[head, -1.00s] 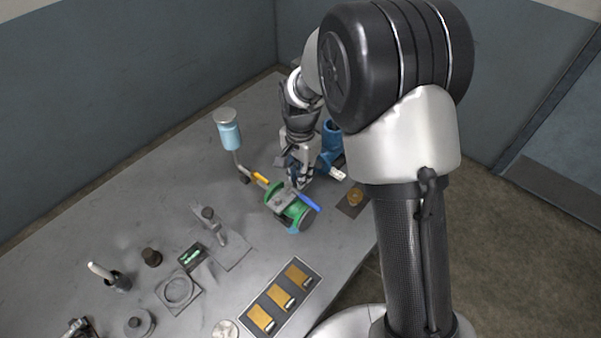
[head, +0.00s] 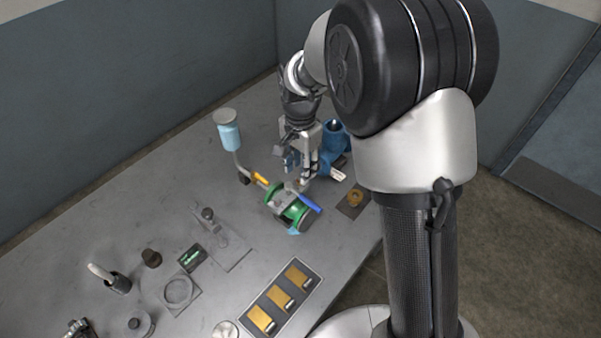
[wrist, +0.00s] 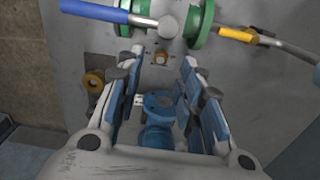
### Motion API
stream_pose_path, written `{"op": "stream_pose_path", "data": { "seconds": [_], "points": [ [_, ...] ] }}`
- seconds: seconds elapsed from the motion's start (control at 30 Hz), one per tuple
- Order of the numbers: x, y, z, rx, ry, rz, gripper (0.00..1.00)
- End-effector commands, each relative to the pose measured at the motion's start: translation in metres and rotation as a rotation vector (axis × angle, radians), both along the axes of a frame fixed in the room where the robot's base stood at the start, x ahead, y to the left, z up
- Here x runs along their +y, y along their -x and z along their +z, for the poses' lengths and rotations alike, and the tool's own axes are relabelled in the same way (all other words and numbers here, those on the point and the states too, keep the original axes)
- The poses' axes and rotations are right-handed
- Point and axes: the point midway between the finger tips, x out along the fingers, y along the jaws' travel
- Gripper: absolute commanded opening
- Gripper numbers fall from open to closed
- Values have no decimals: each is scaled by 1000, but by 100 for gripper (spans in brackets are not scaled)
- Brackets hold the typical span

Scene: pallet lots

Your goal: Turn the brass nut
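My gripper (head: 303,175) is over the bench beside the valve. In the wrist view my gripper (wrist: 160,62) has its fingers apart, with a clear gap and nothing held between them.
A blue pipe fitting (head: 335,140) stands behind my gripper. A brass ring (head: 355,197) sits on a dark plate to the right. A tray (head: 282,300) with brass blocks lies in front.

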Motion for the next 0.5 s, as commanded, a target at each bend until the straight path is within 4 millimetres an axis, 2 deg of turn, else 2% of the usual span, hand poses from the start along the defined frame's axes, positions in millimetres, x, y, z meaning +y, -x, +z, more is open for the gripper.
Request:
{"op": "stream_pose_path", "data": {
  "seconds": [0.1,0.3,0.5],
  "points": [
    [0,-1,29,-6,-1,0,34],
    [0,-1,66,-4,-1,0,34],
    [0,0,83,-1,-1,0,34]
  ]
}}
